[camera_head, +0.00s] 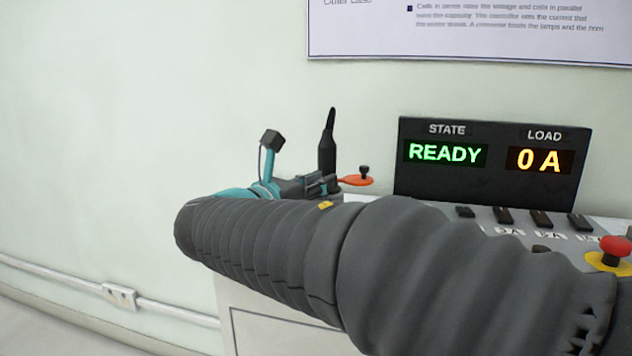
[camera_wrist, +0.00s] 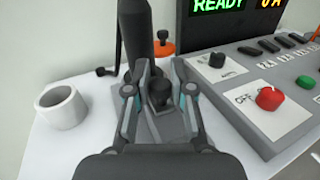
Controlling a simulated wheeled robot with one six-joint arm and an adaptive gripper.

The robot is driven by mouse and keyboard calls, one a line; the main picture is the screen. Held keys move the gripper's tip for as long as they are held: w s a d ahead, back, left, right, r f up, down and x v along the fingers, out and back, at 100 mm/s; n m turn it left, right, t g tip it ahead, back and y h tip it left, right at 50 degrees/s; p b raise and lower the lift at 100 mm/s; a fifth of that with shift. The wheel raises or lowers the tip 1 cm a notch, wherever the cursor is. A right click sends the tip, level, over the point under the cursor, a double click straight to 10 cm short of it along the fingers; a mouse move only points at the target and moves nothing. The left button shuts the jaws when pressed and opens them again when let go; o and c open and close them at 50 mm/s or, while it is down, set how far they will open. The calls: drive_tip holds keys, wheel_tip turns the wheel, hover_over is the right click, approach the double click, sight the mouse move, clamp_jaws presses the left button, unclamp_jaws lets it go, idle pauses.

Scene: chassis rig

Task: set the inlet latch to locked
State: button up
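An orange lever (camera_head: 357,181) with a small black knob sticks out beside a dark upright post (camera_head: 328,145); it may be the inlet latch. No label for it is readable. In the wrist view the orange piece (camera_wrist: 164,47) stands just beyond my gripper, right of the thick dark post (camera_wrist: 135,35). My gripper (camera_wrist: 160,75) has its fingers apart, with a dark round knob (camera_wrist: 160,92) showing between them. I see no clear contact with that knob. In the camera_head view my gripper (camera_head: 318,184) is beside the post, and my arm hides much of the bench below.
A black display (camera_head: 492,160) reads READY and 0 A. The grey panel holds a red control knob (camera_wrist: 270,98), a black knob (camera_wrist: 217,60), a green button (camera_wrist: 305,82) and a red mushroom button (camera_head: 614,246). A pale cup (camera_wrist: 62,107) stands at left.

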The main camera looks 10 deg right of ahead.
drive_tip(key=o, duration=0.4)
drive_tip(key=shift+w, duration=0.1)
drive_tip(key=shift+a, duration=0.1)
drive_tip(key=v, duration=1.2)
